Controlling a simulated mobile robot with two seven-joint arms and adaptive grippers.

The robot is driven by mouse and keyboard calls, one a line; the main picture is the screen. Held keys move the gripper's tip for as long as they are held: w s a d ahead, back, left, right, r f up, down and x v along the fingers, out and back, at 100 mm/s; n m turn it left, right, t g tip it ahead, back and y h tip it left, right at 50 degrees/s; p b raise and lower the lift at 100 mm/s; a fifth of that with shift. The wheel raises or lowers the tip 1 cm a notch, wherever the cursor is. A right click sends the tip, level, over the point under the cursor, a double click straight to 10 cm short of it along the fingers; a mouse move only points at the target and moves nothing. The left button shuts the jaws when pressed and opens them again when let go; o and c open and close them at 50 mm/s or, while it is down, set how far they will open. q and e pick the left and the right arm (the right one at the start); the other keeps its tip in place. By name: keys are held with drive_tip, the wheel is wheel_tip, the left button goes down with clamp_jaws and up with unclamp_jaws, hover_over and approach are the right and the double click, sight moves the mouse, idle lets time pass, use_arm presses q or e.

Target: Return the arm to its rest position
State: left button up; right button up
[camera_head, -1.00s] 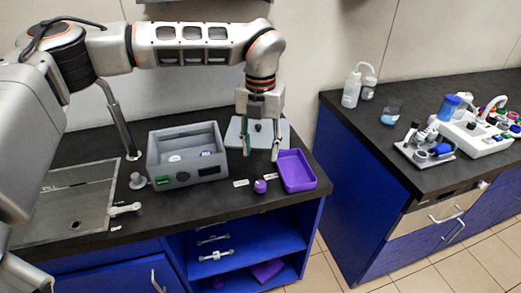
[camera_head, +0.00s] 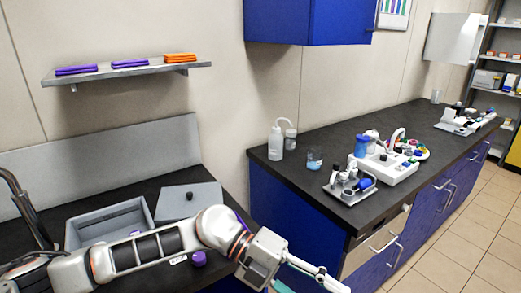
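My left arm reaches in from the left along the bottom of the head view, low over the front of the dark bench. Its gripper (camera_head: 305,283) is at the bottom edge, right of the bench with the grey box. My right gripper is not in view.
The open grey box (camera_head: 108,221) is partly hidden behind my arm. A grey lid (camera_head: 188,201) and a purple knob (camera_head: 198,259) are close by. A wall shelf (camera_head: 125,73) and a blue cabinet (camera_head: 308,22) hang above. The right bench (camera_head: 320,145) holds bottles and equipment.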

use_arm(q)
drive_tip(key=d+r+n+t+h, duration=0.2)
drive_tip(key=d+r+n+h, duration=0.15)
drive_tip(key=r+h, duration=0.2)
drive_tip(key=w+a+n+t+h, duration=0.4)
drive_tip(key=w+n+t, duration=0.2)
drive_tip(key=n+t, duration=0.3)
drive_tip(key=w+a+f+n+t+y, duration=0.6)
drive_tip(key=a+f+n+t+y, duration=0.3)
drive_tip(key=a+f+n+t, duration=0.3)
drive_tip(key=s+a+f+n+g+y, duration=0.2)
drive_tip(key=s+a+f, duration=0.3)
drive_tip(key=f, duration=0.3)
drive_tip(key=s+a+f+n+g+y, duration=0.2)
drive_tip(key=s+a+f+n+y, duration=0.2)
drive_tip(key=a+f, duration=0.4)
drive_tip(key=s+a+f+n+g+y, duration=0.2)
drive_tip(key=s+a+f, duration=0.4)
drive_tip(key=f, duration=0.4)
drive_tip(key=shift+s+a+n+y, duration=0.35)
drive_tip(key=shift+n+y, duration=0.5)
drive_tip(key=shift+y, duration=0.4)
drive_tip(key=shift+d, duration=0.1)
drive_tip(key=c, duration=0.4)
